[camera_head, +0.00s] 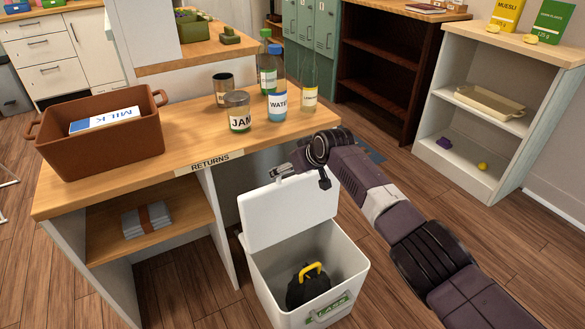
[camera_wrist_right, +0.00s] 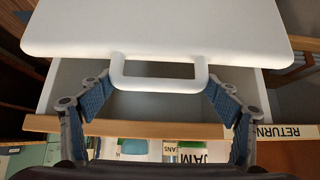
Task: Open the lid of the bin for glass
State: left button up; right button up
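The glass bin (camera_head: 352,282) is a white box with a green GLASS label on its front, standing on the floor before the returns table. Its white lid (camera_head: 290,212) is raised and stands nearly upright at the back of the bin. A black object with a yellow handle (camera_head: 308,290) lies inside. My right gripper (camera_head: 284,172) is at the lid's top edge. In the right wrist view, the lid's loop handle (camera_wrist_right: 157,84) lies between the fingertips of the right gripper (camera_wrist_right: 160,92), which are spread wide; whether they touch it is unclear. My left gripper is out of view.
The returns table (camera_head: 170,150) is close behind the lid, bearing a brown crate (camera_head: 100,150), a jam jar (camera_head: 237,112) and several bottles. A white shelf (camera_head: 480,110) stands at the right. Floor right of the bin is clear beneath my right arm.

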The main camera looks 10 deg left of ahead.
jog(key=shift+d+r, duration=0.1)
jog(key=v, duration=1.2)
dwell(0.4)
jog(key=shift+s+f, duration=0.1)
jog(key=shift+f, duration=0.15)
